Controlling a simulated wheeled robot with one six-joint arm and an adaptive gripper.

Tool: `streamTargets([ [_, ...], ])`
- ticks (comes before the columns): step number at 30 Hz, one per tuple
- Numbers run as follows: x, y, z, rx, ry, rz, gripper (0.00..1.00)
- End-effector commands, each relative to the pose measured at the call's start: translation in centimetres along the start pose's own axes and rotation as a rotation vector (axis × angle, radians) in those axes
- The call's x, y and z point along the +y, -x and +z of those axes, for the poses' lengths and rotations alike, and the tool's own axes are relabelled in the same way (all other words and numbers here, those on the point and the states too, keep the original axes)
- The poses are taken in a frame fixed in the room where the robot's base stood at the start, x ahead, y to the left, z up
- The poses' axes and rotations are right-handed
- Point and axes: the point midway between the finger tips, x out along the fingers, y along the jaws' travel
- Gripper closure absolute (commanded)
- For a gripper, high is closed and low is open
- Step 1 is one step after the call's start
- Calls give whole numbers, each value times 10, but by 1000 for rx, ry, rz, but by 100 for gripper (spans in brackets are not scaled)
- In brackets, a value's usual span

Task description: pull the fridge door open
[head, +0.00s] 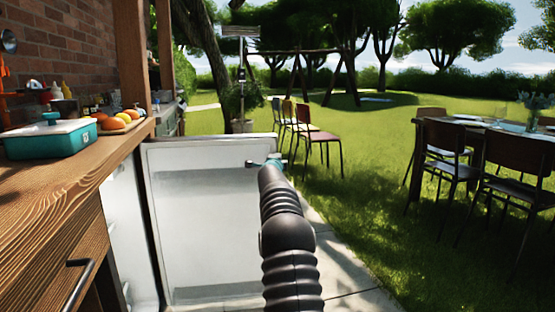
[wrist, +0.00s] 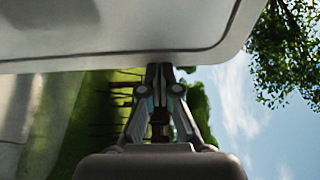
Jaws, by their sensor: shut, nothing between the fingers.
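The fridge door (head: 205,225) is a white panel standing swung open, out from the white fridge (head: 124,235) under the wooden counter. Its pale, rimmed inner face is towards me in the head view. My gripper (head: 256,163) is at the upper right part of the door, near its free edge; my arm hides part of that edge. In the wrist view the door (wrist: 110,30) fills the top, and my gripper (wrist: 160,68) is shut and empty with its fingertips at the door's edge. I cannot tell whether they touch it. No handle shows.
The wooden counter (head: 60,165) on the left carries a teal box (head: 48,140) and a board of fruit (head: 122,122). A drawer handle (head: 78,282) juts out below. Chairs (head: 315,140) and a table (head: 500,135) stand on the lawn. Paving (head: 345,275) lies right of my arm.

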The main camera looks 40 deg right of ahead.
Motion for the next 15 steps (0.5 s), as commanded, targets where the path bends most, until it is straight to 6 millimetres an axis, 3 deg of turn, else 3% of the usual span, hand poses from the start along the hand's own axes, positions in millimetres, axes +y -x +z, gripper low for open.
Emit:
streamTargets([
  [7,4,8,-3,2,0,0,100],
  [15,3,40,-7,2,-1,-1,100],
])
